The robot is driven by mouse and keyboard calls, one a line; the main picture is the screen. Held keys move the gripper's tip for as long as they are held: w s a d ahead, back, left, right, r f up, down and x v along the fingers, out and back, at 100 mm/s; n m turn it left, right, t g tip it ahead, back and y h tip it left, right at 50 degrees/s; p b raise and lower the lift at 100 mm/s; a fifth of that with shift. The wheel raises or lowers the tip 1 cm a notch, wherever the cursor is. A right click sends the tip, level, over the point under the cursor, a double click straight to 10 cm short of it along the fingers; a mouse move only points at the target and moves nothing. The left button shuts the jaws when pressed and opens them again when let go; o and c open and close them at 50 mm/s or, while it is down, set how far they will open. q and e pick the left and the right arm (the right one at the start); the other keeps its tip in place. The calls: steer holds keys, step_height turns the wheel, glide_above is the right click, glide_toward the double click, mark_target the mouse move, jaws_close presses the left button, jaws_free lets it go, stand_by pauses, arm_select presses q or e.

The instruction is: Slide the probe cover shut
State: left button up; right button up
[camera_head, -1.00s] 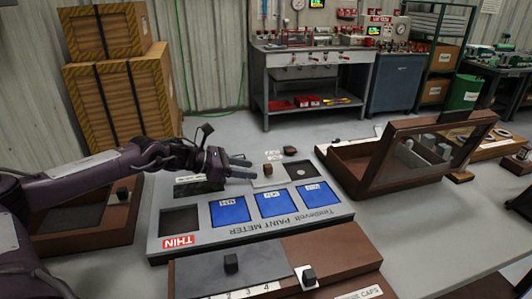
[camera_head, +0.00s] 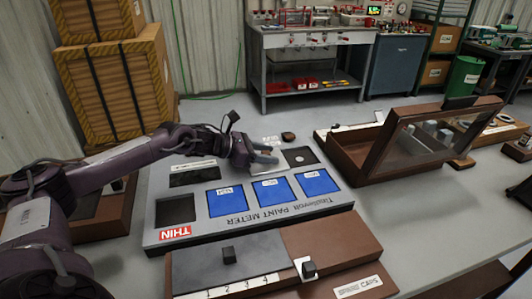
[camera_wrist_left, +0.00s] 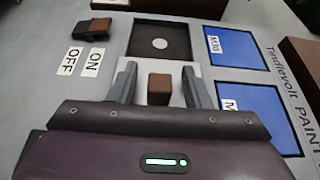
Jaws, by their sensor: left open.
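The paint meter (camera_head: 215,236) lies on the table with its lettering upside down to me. Its square dark well with a pale disc (camera_head: 300,157) is uncovered; the well also shows in the left wrist view (camera_wrist_left: 160,42). Beside the well is the pale probe cover (camera_head: 259,171) with a brown block-shaped knob (camera_wrist_left: 159,89). My left gripper (camera_head: 272,153) is over the cover and hides the knob in the head view. In the left wrist view its open fingers (camera_wrist_left: 160,72) stand either side of the knob, with gaps on both sides. My right gripper is out of view.
A brown rocker (camera_wrist_left: 96,28) with ON and OFF labels sits near the well. Blue panels (camera_head: 270,190) line the meter. A brown box with a tilted glass lid (camera_head: 430,140) stands to the right. A wooden tray with a numbered slider (camera_head: 235,262) lies in front.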

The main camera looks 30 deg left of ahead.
arm_select(q)
steer(key=shift+c, duration=0.2)
